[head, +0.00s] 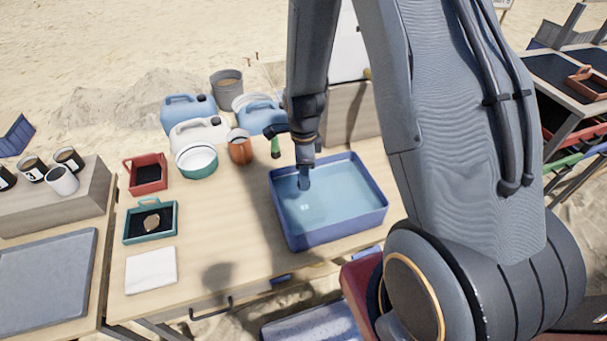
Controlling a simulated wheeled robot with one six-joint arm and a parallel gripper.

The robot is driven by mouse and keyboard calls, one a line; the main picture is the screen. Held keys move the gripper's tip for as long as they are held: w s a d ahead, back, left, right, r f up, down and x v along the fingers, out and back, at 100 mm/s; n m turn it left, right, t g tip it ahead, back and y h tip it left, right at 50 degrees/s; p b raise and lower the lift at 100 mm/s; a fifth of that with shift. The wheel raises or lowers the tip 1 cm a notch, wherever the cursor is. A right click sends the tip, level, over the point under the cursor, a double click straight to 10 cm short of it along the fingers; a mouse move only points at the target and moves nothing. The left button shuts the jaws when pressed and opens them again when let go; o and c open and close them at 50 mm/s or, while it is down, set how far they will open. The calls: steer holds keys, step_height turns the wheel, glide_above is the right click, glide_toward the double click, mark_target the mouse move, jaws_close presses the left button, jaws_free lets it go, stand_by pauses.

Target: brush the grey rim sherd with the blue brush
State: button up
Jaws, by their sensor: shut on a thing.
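My gripper (304,163) points down over the blue basin (380,208) of water, at its left back part. It is shut on a small slate-blue thing (304,181), which looks like the blue brush. Its lower end is over or in the water; I cannot tell which. I cannot make out the grey rim sherd for certain. A small pale patch (305,207) shows in the water just below, either a glint or a thing. A round brownish piece (152,222) lies in the teal tray (131,234) at left.
A red tray (148,188), white cloth (151,269) and teal-rimmed bowl (197,161) stand left of the basin. An orange pot (240,150) and a green-handled thing (275,148) are near my wrist. Jugs (188,109) stand behind. The table's front middle is clear.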

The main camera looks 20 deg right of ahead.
steer(key=shift+f+b, duration=2.75)
steer(key=shift+f, duration=1.25)
steer(key=shift+f+b, duration=0.35)
steer(key=shift+f, duration=0.35)
steer(key=shift+w+r, duration=0.1)
steer(key=shift+w, duration=0.5)
steer(key=shift+s+p, duration=0.45)
steer(key=shift+s, duration=0.8)
steer(key=shift+w+b, duration=0.3)
steer(key=shift+w, duration=0.95)
steer(key=shift+s+p, duration=0.75)
steer(key=shift+s, duration=0.55)
steer(key=shift+w+b, duration=0.3)
steer(key=shift+w, duration=1)
